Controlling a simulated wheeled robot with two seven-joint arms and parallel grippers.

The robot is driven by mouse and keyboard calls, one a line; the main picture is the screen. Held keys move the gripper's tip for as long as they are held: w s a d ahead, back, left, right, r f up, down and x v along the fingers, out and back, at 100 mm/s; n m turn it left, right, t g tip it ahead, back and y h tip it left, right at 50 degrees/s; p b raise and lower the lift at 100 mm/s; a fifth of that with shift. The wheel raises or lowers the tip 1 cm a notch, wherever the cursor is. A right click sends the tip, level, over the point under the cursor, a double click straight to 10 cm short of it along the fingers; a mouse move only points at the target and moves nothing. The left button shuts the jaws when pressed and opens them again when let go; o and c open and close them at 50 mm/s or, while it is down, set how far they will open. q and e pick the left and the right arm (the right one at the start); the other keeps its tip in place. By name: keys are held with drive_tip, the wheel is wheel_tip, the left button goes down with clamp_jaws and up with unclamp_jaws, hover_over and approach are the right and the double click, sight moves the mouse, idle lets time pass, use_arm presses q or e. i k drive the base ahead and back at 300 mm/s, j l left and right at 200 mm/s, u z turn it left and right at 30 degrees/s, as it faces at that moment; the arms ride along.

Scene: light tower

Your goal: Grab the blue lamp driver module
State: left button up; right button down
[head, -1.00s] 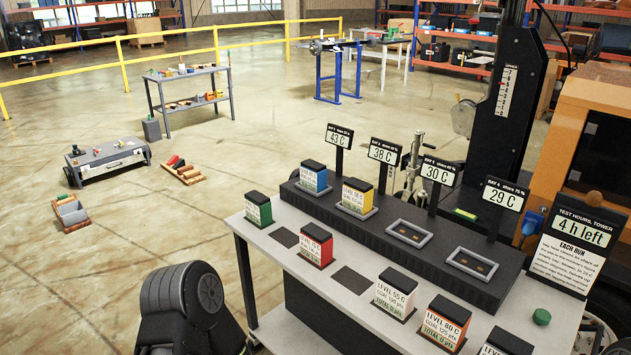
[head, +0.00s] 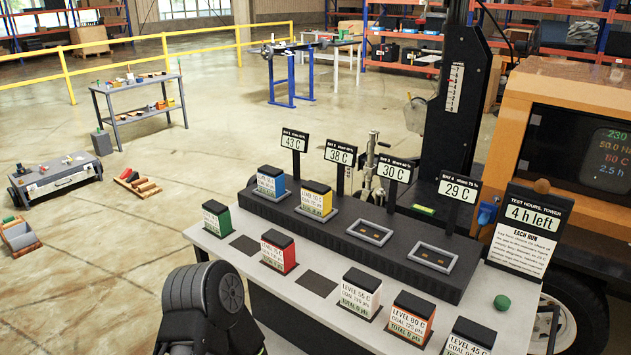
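The blue lamp driver module (head: 279,187) has a black top and a white label. It sits upright in the leftmost bay of the long black rack (head: 405,262), beneath the 43 C sign (head: 294,142). A yellow module (head: 325,208) stands in the bay to its right. The two right-hand bays, an empty frame (head: 370,233) and another empty frame (head: 432,257), hold nothing. A dark rounded link of my arm shows at the bottom, left of the table's front edge, apart from the blue module. Neither gripper's fingers are in view.
On the grey table (head: 262,278), green (head: 217,219), red (head: 278,252), white (head: 360,294) and orange (head: 411,319) modules stand in front of the rack, with another cut off below. Dark empty squares lie between some. A green button (head: 502,302) and a test-hours sign (head: 527,229) are at right.

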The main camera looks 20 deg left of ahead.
sight(271, 180)
drive_tip(key=i+j+z, duration=0.1)
drive_tip(key=j+z, duration=1.1)
drive_tip(key=j, duration=0.4)
drive_tip(key=k+j, duration=0.1)
drive_tip(key=j, duration=0.35)
drive_tip(key=j+z, duration=0.15)
drive_tip(key=j, duration=0.3)
drive_tip(key=k+j, duration=0.1)
drive_tip(key=j, duration=0.4)
drive_tip(key=k+j+z, duration=0.15)
drive_tip(key=j, duration=0.75)
drive_tip(key=k+z, duration=0.05)
